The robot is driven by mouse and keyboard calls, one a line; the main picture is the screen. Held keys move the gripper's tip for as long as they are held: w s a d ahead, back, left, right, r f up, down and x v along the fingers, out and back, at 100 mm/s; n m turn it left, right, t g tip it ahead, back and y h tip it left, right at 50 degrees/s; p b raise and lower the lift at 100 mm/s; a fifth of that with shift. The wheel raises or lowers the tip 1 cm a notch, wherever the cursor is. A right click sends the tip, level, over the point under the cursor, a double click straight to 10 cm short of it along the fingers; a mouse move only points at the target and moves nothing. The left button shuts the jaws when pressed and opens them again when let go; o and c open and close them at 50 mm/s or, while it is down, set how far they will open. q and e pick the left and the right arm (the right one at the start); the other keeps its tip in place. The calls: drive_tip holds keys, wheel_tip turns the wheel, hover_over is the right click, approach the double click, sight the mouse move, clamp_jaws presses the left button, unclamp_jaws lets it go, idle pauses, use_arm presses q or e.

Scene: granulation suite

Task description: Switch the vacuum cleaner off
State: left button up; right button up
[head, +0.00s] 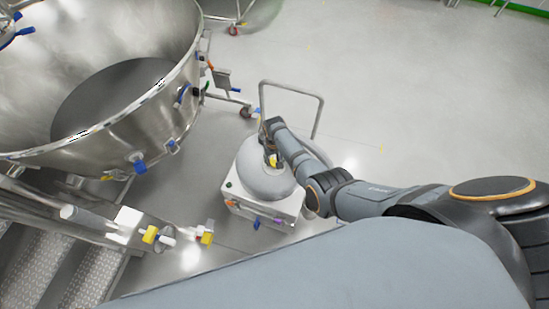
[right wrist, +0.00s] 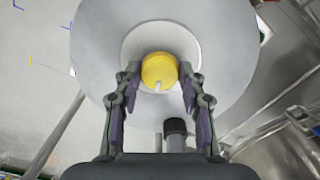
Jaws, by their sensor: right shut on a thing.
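The vacuum cleaner (head: 250,178) stands on the floor in the middle of the head view, with a rounded grey top, a white square base and a tall grey push handle (head: 292,88). On its top is a yellow knob (head: 273,160), which shows clearly in the right wrist view (right wrist: 159,69) inside a pale round recess. A small white mark on the knob points toward the bottom of that view. My right gripper (head: 270,152) is at the top of the cleaner, its two fingers (right wrist: 160,80) shut on the knob from both sides. My left gripper is out of view.
A large steel bowl (head: 150,115) on wheels stands to the left, close to the cleaner. Steel pipework with yellow valve handles (head: 150,234) and metal steps (head: 95,275) are at the lower left. The floor (head: 430,100) to the right and behind is clear.

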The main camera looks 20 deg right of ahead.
sight(275, 161)
drive_tip(key=shift+n+p, duration=0.45)
drive_tip(key=shift+n, duration=1.85)
drive_tip(key=o, duration=1.2)
drive_tip(key=shift+c, duration=0.2)
wheel_tip(275, 161, up, 12)
